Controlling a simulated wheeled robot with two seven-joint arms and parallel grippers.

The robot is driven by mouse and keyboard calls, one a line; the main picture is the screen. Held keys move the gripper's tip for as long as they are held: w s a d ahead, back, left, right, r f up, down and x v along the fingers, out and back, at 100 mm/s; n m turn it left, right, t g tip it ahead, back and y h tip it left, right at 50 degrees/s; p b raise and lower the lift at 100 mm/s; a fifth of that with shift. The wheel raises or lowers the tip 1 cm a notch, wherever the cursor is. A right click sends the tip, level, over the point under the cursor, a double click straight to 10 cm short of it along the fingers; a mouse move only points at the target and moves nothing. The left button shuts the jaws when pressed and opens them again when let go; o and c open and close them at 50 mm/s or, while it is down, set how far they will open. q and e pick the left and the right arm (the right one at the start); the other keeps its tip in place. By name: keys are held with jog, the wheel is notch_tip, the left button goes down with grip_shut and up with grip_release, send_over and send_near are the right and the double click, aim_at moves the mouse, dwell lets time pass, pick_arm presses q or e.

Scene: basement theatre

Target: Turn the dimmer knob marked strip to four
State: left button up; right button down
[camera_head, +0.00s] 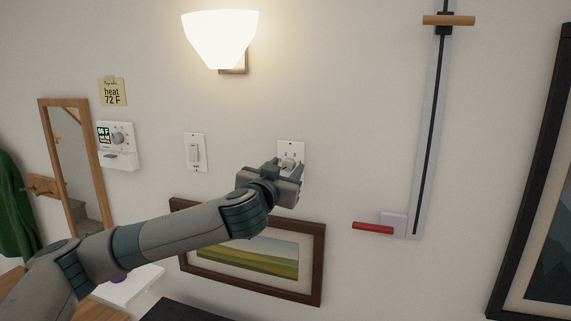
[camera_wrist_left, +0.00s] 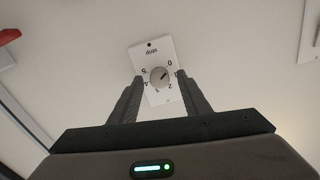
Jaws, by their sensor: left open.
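The dimmer knob (camera_wrist_left: 159,75) is a small grey round knob on a white wall plate (camera_wrist_left: 151,48) printed "strip", with numbers around it. In the left wrist view the plate appears upside down and slightly tilted. My left gripper (camera_wrist_left: 160,82) is open, with one finger on each side of the knob. I cannot tell whether the fingers touch it. The knob's pointer mark is too small to read surely. In the head view my left gripper (camera_head: 287,171) is at the plate (camera_head: 291,147) and covers its lower part. My right gripper is not in view.
A light switch (camera_head: 195,152) is left of the dimmer plate, and a lit wall lamp (camera_head: 220,40) is above. A framed landscape (camera_head: 262,262) hangs below. A vertical rail with a red handle (camera_head: 373,228) is to the right. A thermostat (camera_head: 118,145) and mirror (camera_head: 73,165) are at left.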

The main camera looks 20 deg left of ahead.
pick_arm(q)
jog(key=c, duration=1)
jog(key=shift+c, duration=0.2)
